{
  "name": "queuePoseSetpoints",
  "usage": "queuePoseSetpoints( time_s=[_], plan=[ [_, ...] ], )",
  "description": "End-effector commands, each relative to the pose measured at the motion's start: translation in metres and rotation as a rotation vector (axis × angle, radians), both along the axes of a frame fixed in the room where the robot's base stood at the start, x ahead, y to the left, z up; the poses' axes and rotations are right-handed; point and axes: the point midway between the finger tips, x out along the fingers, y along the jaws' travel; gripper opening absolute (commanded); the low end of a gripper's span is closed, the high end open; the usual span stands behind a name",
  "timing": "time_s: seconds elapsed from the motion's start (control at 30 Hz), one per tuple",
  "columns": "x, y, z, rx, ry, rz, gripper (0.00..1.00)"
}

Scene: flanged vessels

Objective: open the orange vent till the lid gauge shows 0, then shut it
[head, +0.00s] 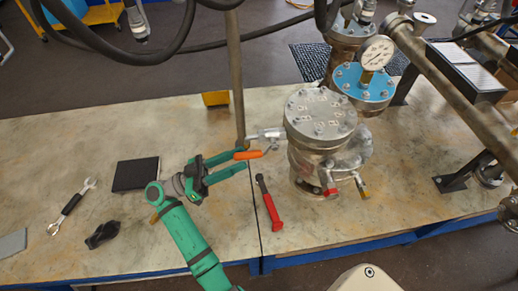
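The orange vent handle (250,155) sits on a small fitting at the left side of the front vessel (319,130), which has a grey bolted lid. My gripper (245,160) is at the handle's left end, its green fingers spread apart with the handle's end between them. Whether either finger touches the handle is hard to tell. The round white gauge (376,53) stands on the blue lid (362,83) of the vessel behind. Its needle is too small to read.
A red-handled tool (268,204) lies in front of the vessel. A black pad (135,174), a wrench (72,206) and a black object (102,234) lie at left. A vertical pole (236,80) stands behind my gripper. Pipes run along the right. The back-left table is clear.

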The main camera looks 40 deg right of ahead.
Motion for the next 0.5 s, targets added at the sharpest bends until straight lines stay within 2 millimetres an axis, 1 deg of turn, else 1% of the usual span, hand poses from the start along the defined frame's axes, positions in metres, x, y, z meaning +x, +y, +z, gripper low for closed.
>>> queuePoseSetpoints(
  time_s=[0.03, 0.2, 0.4, 0.5],
  plan=[
    [-0.005, -0.009, 0.003, 0.001, 0.000, -0.004, 0.37],
    [-0.018, -0.034, 0.015, 0.000, 0.000, -0.002, 0.37],
    [-0.028, -0.054, 0.024, 0.001, 0.002, -0.001, 0.37],
    [-0.030, -0.059, 0.026, 0.000, 0.001, 0.000, 0.37]
  ],
)
